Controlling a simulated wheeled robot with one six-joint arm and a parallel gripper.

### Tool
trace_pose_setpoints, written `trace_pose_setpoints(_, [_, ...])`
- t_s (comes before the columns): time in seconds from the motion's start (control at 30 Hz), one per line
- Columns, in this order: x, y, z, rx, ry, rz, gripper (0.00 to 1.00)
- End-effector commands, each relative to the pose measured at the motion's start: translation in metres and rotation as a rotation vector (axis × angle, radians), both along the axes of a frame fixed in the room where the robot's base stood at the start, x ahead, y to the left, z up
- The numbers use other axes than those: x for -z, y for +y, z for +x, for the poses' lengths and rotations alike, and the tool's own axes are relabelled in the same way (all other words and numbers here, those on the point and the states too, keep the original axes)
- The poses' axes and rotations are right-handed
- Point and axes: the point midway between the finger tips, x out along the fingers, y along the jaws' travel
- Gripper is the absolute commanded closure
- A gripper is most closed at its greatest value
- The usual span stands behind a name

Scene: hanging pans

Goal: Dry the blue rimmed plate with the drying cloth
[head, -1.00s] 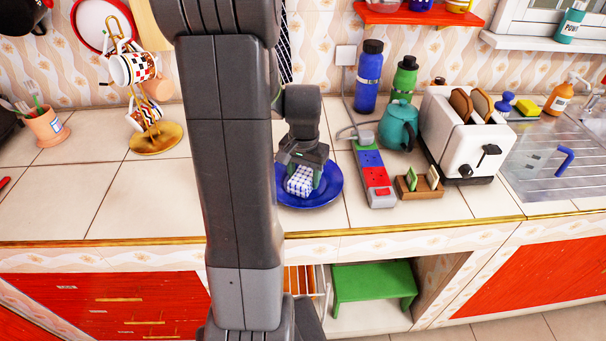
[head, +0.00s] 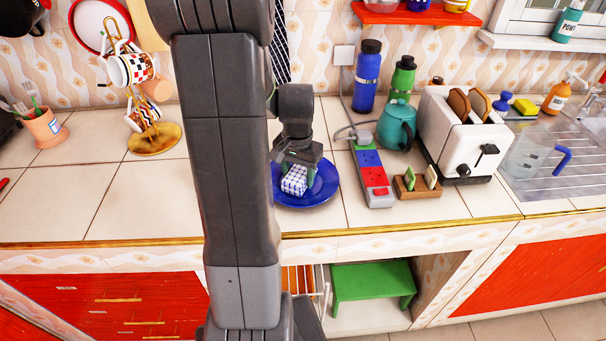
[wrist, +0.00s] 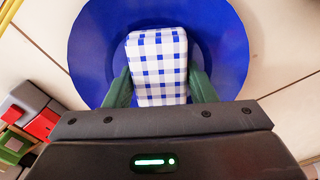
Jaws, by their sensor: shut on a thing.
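The blue rimmed plate (head: 325,188) lies flat on the tiled counter, partly hidden behind my arm. It also fills much of the wrist view (wrist: 225,50). The drying cloth (head: 294,181) is a folded block with blue and white checks. My gripper (head: 296,176) points down over the plate and is shut on the cloth. In the wrist view its green fingers press both sides of the cloth (wrist: 158,65). The cloth is over the middle of the plate. I cannot tell whether its underside touches the plate.
Right of the plate stand a red and blue power strip (head: 372,178), a small wooden holder (head: 417,186), a teal teapot (head: 397,126) and a white toaster (head: 462,137). Bottles (head: 367,78) stand behind. A mug stand (head: 152,138) is at left. The counter in front of it is clear.

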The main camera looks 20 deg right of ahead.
Motion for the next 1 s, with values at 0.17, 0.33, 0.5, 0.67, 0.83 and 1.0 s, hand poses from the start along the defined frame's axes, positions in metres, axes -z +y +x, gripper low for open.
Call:
trace_pose_setpoints(0.17, [0.000, 0.001, 0.001, 0.001, -0.001, -0.001, 0.68])
trace_pose_setpoints(0.33, [0.002, -0.006, -0.006, 0.001, -0.001, -0.001, 0.68])
trace_pose_setpoints(0.5, [0.003, -0.009, -0.009, 0.001, 0.000, 0.000, 0.68])
trace_pose_setpoints(0.67, [0.001, -0.013, -0.013, 0.001, 0.001, 0.000, 0.68])
trace_pose_setpoints(0.83, [-0.001, -0.020, -0.019, 0.002, 0.001, 0.000, 0.68])
trace_pose_setpoints(1.0, [0.000, -0.016, -0.015, -0.002, 0.000, 0.000, 0.68])
